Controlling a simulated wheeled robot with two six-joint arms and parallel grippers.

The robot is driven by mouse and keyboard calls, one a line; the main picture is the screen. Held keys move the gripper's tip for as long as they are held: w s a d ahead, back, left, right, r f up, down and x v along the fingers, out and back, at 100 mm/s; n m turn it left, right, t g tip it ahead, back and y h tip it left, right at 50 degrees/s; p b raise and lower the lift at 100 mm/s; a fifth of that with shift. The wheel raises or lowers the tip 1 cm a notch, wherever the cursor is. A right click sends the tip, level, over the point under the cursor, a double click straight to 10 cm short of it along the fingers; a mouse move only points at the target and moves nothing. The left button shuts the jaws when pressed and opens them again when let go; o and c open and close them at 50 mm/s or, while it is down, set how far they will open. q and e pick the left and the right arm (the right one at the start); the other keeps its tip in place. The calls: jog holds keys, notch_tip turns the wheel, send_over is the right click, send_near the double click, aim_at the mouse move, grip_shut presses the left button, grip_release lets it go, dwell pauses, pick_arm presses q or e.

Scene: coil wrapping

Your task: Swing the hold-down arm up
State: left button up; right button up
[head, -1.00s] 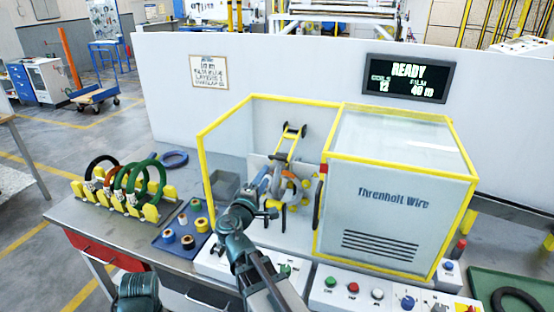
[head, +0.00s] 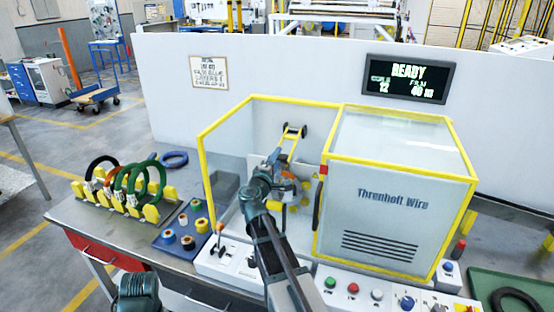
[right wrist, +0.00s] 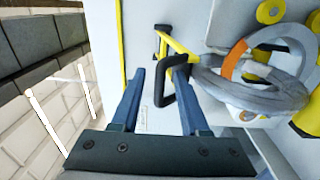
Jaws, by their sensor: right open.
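The hold-down arm is a yellow bar (head: 291,145) with black end parts, standing raised at a slant inside the yellow-framed machine. In the right wrist view the yellow bar (right wrist: 181,48) carries a black loop handle (right wrist: 158,92). My right gripper (head: 276,158) is inside the open bay, at the lower part of the arm. In the right wrist view its fingers (right wrist: 159,72) are open, with part of the handle between them; I cannot tell whether they touch it. A grey coil with an orange patch (right wrist: 238,58) sits right of the fingers. My left gripper is out of view.
The yellow-framed cover (head: 392,200) stands close on the right of the bay. A control panel (head: 345,292) with coloured buttons runs along the front. A rack of coils (head: 128,200) and a blue tray of rolls (head: 172,240) are on the left. A READY display (head: 408,78) hangs behind.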

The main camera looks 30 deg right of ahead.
grip_shut()
dwell(1.4)
